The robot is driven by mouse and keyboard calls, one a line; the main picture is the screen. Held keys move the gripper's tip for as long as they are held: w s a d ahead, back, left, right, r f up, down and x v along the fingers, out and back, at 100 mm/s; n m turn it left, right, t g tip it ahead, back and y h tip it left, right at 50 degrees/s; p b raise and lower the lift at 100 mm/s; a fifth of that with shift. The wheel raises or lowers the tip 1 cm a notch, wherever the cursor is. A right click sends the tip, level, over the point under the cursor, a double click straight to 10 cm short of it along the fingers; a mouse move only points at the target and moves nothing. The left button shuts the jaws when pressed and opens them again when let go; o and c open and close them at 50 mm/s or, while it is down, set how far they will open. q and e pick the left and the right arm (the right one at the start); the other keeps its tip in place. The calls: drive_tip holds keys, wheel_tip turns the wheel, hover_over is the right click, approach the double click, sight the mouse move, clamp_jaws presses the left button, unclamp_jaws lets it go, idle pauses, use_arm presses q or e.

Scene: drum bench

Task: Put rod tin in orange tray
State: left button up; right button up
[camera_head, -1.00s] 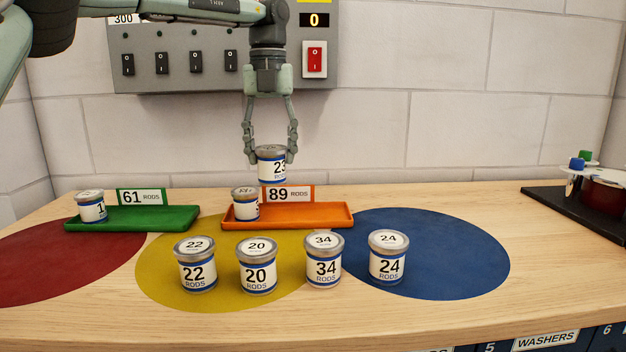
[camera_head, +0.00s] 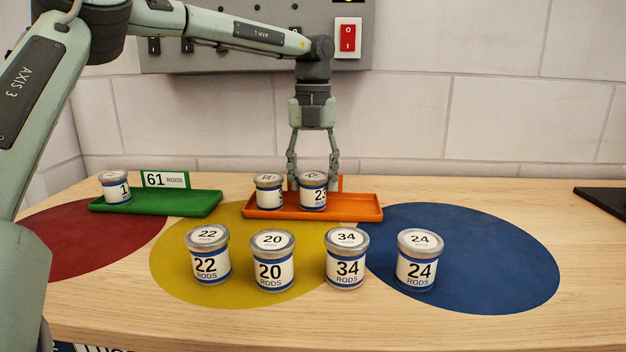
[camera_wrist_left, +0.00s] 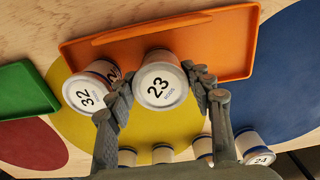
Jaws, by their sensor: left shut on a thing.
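My left gripper (camera_head: 313,182) reaches down over the orange tray (camera_head: 365,210), its fingers on both sides of the tin marked 23 (camera_head: 314,196). It is shut on this tin, which is upright at tray level; I cannot tell if its base touches the tray floor. In the left wrist view, the tin's lid reading 23 (camera_wrist_left: 160,80) sits between the fingers. A second tin, its lid reading 32 in the left wrist view (camera_wrist_left: 92,88), stands close to its left in the tray (camera_head: 268,196). My right gripper is not in view.
Tins 22 (camera_head: 210,262), 20 (camera_head: 273,270), 34 (camera_head: 347,266) and 24 (camera_head: 417,270) stand in a front row. A green tray (camera_head: 190,205) with one tin (camera_head: 115,190) and a 61 sign (camera_head: 165,180) is at left. The blue disc (camera_head: 490,260) is mostly clear.

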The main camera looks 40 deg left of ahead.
sight(313, 174)
use_arm(q)
drive_tip(key=shift+f, duration=0.2)
drive_tip(key=shift+f, duration=0.1)
drive_tip(key=o, duration=0.9)
drive_tip(key=shift+o, duration=0.6)
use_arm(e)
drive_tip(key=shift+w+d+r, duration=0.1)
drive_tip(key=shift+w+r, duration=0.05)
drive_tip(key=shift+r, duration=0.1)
use_arm(q)
wheel_tip(313, 174, up, 7)
drive_tip(key=shift+f, duration=0.1)
wheel_tip(313, 174, up, 4)
drive_tip(key=shift+r+p, duration=0.15)
drive_tip(key=shift+p, duration=0.45)
drive_tip(key=shift+r, duration=0.55)
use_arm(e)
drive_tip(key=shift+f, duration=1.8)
